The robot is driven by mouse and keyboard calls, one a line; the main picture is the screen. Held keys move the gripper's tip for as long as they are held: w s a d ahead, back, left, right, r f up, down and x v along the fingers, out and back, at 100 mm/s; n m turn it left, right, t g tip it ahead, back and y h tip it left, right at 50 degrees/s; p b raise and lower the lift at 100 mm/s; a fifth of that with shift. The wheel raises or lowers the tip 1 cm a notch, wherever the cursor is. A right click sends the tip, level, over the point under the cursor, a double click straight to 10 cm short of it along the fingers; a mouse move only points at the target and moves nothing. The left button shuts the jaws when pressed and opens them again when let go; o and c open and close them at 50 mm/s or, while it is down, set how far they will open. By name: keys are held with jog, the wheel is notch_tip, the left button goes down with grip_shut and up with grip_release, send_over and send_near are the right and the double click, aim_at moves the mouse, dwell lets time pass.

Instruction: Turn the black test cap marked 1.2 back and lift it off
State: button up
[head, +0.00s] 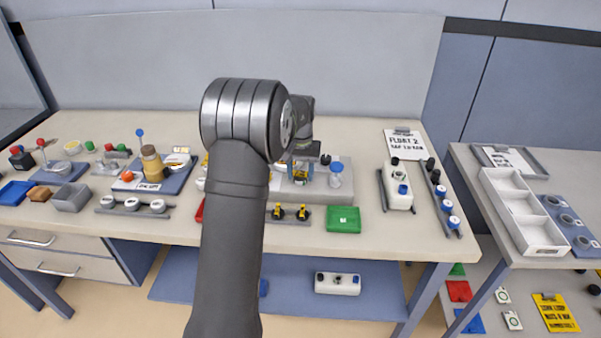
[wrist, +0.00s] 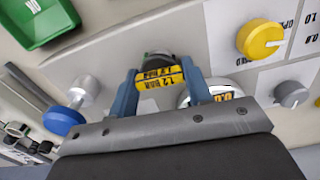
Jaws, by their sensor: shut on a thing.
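The black test cap (wrist: 157,60) with a yellow band marked 1.2 BAR is between the two blue fingers of my gripper (wrist: 160,85) in the wrist view. The fingers are shut on it from both sides. I cannot tell whether the cap still sits on its neck or is clear of it. In the head view my gripper (head: 298,172) is over the grey unit (head: 345,183) at the back middle of the bench. My arm hides much of this spot there, and the cap itself is not clear.
A blue-topped part (wrist: 63,121) stands left of the fingers. A yellow knob (wrist: 260,39) and grey knob (wrist: 291,94) are at right. A chrome-rimmed gauge (wrist: 206,91) is beside the right finger. A green tray (head: 343,219) lies in front of the unit; bare bench is right of it.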

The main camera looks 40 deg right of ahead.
jog(key=shift+r, duration=0.25)
jog(key=shift+r, duration=2.1)
